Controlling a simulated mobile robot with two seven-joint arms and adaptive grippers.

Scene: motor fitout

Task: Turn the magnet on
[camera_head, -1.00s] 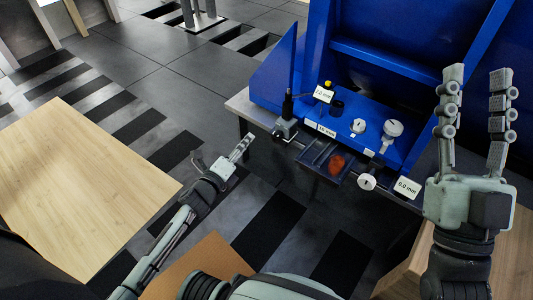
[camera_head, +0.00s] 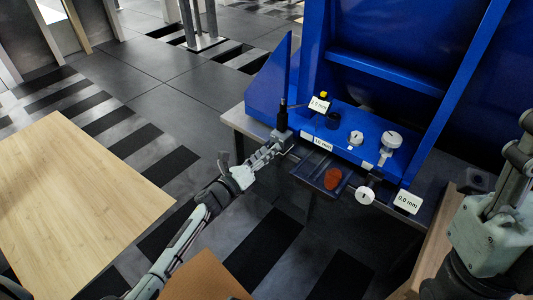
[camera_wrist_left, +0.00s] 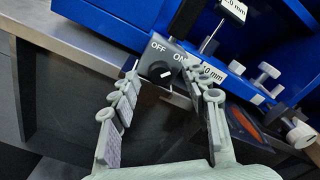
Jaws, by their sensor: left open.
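The magnet base is a dark box in the left wrist view, with a black knob (camera_wrist_left: 158,71) on its face between the printed words OFF and ON. A short white mark shows on the knob; I cannot tell which setting it indicates. In the head view the magnet base (camera_head: 283,139) is small, at the left end of the blue machine's front, with a black post above it. My left gripper (camera_head: 277,146) is open and empty, its fingertips close in front of the base. In the left wrist view the fingers (camera_wrist_left: 165,82) lie either side of the knob. My right gripper (camera_head: 523,160) is partly cut off at the right edge.
The blue machine (camera_head: 385,70) stands behind the base. Right of the base are a dark tray with a reddish-brown piece (camera_head: 332,178), white knobs (camera_head: 365,196) and measurement labels (camera_head: 407,201). A wooden tabletop (camera_head: 75,205) lies at left, with open floor between.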

